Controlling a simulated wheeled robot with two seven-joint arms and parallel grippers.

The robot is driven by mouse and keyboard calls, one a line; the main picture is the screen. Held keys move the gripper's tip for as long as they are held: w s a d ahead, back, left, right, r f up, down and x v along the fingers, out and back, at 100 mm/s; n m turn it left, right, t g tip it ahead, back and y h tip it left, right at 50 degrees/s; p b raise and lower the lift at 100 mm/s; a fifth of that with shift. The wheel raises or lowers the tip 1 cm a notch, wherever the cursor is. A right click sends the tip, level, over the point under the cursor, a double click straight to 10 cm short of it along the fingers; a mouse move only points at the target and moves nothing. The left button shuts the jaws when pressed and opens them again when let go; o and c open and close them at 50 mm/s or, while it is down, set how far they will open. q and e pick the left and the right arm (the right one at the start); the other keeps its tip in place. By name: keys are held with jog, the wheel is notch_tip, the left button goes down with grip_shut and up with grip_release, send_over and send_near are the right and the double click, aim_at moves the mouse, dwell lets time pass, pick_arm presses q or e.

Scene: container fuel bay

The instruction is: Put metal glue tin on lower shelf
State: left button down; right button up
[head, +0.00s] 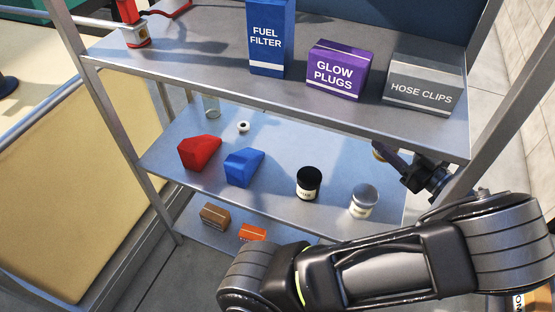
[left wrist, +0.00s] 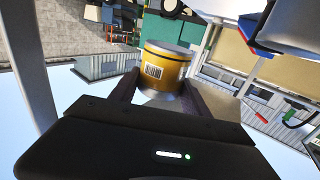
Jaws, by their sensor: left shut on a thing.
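The metal glue tin (left wrist: 164,68) is silver with a yellow barcode label. It sits between the two fingers of my left gripper (left wrist: 160,88), which is shut on it. In the head view this gripper (head: 391,158) is at the right, just below the upper shelf's front edge, pointing left. My right gripper is not in view.
On the lower shelf stand a red wedge (head: 199,153), a blue wedge (head: 243,168), a black-lidded jar (head: 309,183) and a silver-lidded jar (head: 363,201). The upper shelf (head: 190,50) holds boxes. A metal post (head: 487,105) stands near my gripper. Bare shelf shows behind the jars.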

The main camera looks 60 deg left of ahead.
pick_arm(q)
notch_tip(320, 180, down, 4)
jog(key=shift+f+b, duration=0.25)
jog(key=shift+b, duration=0.6)
jog(key=shift+f, duration=0.3)
notch_tip(320, 180, down, 5)
jog(key=shift+f+b, duration=0.1)
jog(key=shift+b, duration=0.85)
jog(key=c, duration=0.5)
grip_release()
